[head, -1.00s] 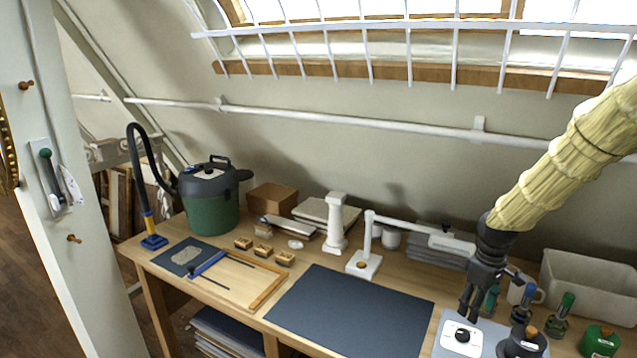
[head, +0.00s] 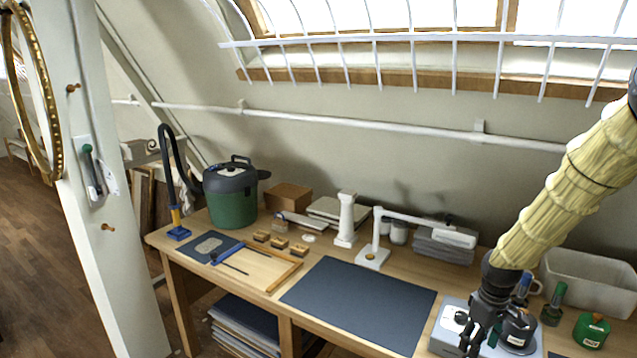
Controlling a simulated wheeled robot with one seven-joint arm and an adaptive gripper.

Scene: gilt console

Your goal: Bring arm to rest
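My gripper (head: 482,345) is at the lower right of the head view, at the end of my arm in its pale yellow sleeve. It points down over the light grey tray (head: 446,325) at the bench's right end. Its black fingers overlap the white device with a black knob and the dark round pot (head: 518,332) in the picture. The fingertips are dark and partly lost against these things, so I cannot tell how far apart they are or whether anything is between them.
The workbench holds a dark blue mat (head: 360,300), a white lamp (head: 373,256), a white column (head: 346,220) and a green vacuum (head: 231,195). The mat is clear.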

